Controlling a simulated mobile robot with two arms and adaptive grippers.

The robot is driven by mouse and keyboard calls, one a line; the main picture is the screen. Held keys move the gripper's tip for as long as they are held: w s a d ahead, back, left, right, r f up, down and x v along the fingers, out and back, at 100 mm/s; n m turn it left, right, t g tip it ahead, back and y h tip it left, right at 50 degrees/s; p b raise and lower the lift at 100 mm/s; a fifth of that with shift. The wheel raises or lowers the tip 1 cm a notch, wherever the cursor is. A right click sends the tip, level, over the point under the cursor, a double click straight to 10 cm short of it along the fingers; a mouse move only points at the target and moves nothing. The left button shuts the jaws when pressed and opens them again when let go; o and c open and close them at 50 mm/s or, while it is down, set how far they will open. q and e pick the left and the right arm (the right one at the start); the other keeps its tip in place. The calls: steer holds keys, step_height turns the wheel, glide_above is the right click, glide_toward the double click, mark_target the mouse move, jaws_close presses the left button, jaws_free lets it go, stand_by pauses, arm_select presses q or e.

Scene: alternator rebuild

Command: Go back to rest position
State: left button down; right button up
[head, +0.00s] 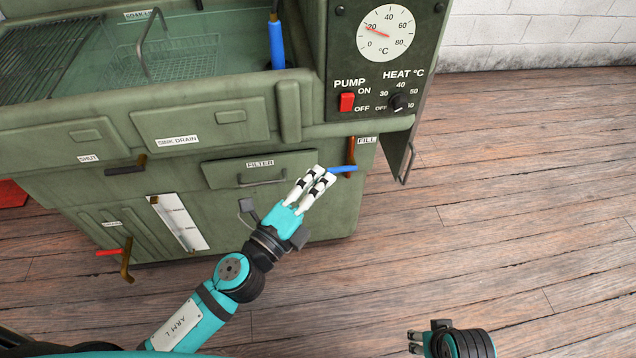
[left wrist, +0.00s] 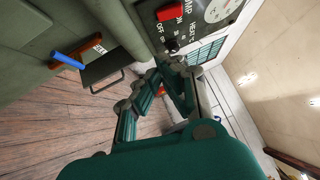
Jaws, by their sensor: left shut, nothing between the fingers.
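My left gripper (head: 324,174) is in front of the green parts washer, by the blue fill lever (head: 343,169) in the head view. It is shut with nothing between its fingers. In the left wrist view its fingers (left wrist: 163,77) come together at the tips, and the blue lever (left wrist: 67,60) is well to the left, apart from them. My right gripper (head: 414,342) shows only partly at the bottom edge of the head view, over the floor; its finger opening is too small to judge.
The green washer (head: 230,126) fills the upper left, with a control panel (head: 375,75), a wire basket (head: 165,60) and a drain lever (head: 127,262) at lower left. A hinged panel (head: 400,145) sticks out at its right side. The wooden floor (head: 520,190) to the right is clear.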

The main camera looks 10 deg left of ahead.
steer(key=shift+r, duration=0.1)
stand_by(0.4)
